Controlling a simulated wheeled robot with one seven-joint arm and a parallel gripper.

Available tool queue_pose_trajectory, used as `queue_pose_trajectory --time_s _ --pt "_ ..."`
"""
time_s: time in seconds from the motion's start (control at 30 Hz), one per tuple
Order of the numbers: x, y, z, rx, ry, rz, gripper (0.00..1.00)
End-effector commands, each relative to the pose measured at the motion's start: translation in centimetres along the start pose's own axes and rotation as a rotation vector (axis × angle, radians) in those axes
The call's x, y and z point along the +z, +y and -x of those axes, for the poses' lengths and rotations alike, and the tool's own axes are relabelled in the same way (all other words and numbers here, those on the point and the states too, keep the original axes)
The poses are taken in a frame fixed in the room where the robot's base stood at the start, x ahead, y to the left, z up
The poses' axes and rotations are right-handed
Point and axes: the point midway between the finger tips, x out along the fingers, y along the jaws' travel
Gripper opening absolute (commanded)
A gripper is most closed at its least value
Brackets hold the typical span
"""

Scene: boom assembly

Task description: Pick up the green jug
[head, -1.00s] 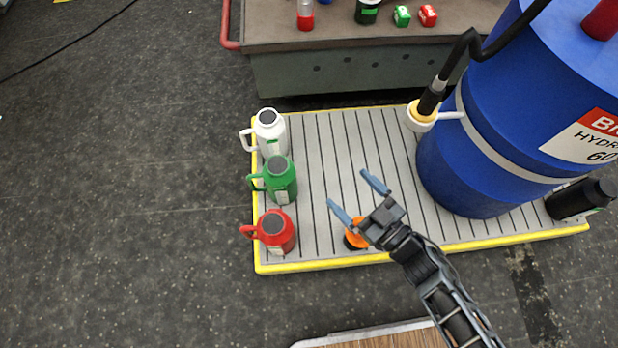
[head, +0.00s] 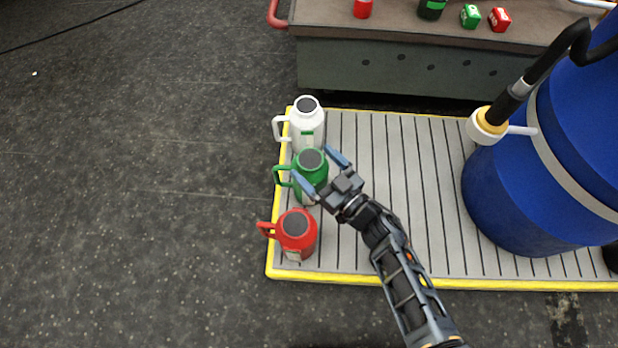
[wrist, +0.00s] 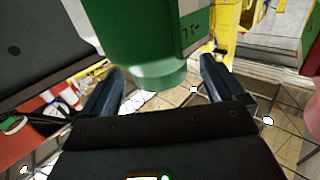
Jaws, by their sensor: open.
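The green jug (head: 312,165) stands upright on the slatted, yellow-edged platform (head: 400,180), its handle pointing left. A white jug (head: 307,122) stands just behind it and a red jug (head: 297,234) in front of it. My gripper (head: 321,170) is open at the green jug's right side, with one finger towards the white jug and the other in front of the green jug's body. In the wrist view the green jug (wrist: 135,40) is large and lies between the two open fingers (wrist: 160,92). I cannot tell whether the fingers touch it.
A large blue drum (head: 530,180) with a hose pump stands at the platform's right. A workbench (head: 420,65) with small bottles and boxes is behind. The platform's middle is clear, and open dark floor (head: 130,200) lies to the left.

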Motion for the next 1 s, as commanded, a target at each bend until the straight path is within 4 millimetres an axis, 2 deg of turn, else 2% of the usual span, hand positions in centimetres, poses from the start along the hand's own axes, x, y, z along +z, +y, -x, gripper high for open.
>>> queue_pose_trajectory --time_s 0.13,0.4,1.0 --pt "0.2 0.0 -2.2 -0.001 0.003 0.000 0.95" --pt "0.0 0.1 -2.6 0.000 0.000 0.000 0.95" --pt "0.0 0.1 -2.6 0.000 0.000 0.000 0.38"
